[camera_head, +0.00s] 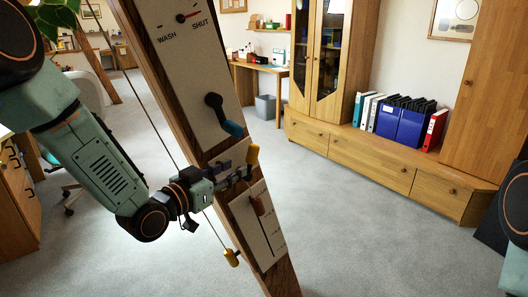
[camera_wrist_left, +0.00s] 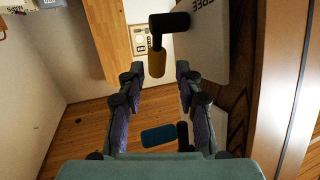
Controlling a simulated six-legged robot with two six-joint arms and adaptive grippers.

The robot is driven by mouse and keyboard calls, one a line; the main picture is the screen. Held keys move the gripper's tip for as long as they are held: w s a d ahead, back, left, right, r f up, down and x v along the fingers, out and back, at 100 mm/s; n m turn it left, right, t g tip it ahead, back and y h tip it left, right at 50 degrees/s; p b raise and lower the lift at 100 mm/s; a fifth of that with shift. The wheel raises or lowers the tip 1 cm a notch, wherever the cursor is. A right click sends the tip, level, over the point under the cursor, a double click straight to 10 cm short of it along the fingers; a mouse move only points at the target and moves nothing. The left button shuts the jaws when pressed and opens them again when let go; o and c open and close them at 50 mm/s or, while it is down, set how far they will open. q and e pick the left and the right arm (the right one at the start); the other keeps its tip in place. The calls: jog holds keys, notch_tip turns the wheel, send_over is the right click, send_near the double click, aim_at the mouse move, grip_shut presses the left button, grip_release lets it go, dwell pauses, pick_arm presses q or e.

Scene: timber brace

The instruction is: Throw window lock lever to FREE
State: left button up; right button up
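The window lock lever is a black crank with a yellow grip (camera_head: 252,155) on the middle panel of the slanted timber brace (camera_head: 155,60). In the left wrist view the yellow grip (camera_wrist_left: 157,63) hangs from its black arm, beside a pale panel (camera_wrist_left: 207,40) lettered FREE. My left gripper (camera_head: 243,174) is close to the brace, just below the yellow grip. Its fingers (camera_wrist_left: 155,74) are apart, with the yellow grip in the gap or just beyond the tips; I cannot tell the exact depth. No contact shows. The head view hides part of the middle panel behind the gripper.
Above on the brace are a WASH/SHUT dial (camera_head: 182,18) and a black lever with a blue grip (camera_head: 232,129). Below are a slotted panel (camera_head: 262,235) with a reddish-brown handle (camera_head: 258,206) and a yellow cord pull (camera_head: 232,257). Open carpet (camera_head: 350,220) lies right.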

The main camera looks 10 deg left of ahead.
aim_at(249, 156)
pick_arm(q)
jog(key=shift+w+d+r+m+h, duration=0.15)
jog(key=shift+d+r+m+h, duration=0.15)
jog(key=shift+r+h, duration=0.1)
jog(key=shift+w+a+r, duration=0.1)
jog(key=shift+r, duration=0.2)
jog(key=b+x, duration=0.1)
jog(key=x, duration=0.5)
jog(key=shift+w, duration=0.25)
jog(key=shift+w+d+r, duration=0.1)
jog(key=shift+w+d, duration=0.15)
jog(key=shift+d, duration=0.05)
jog(key=shift+d, duration=0.1)
jog(key=shift+w, duration=0.1)
grip_shut()
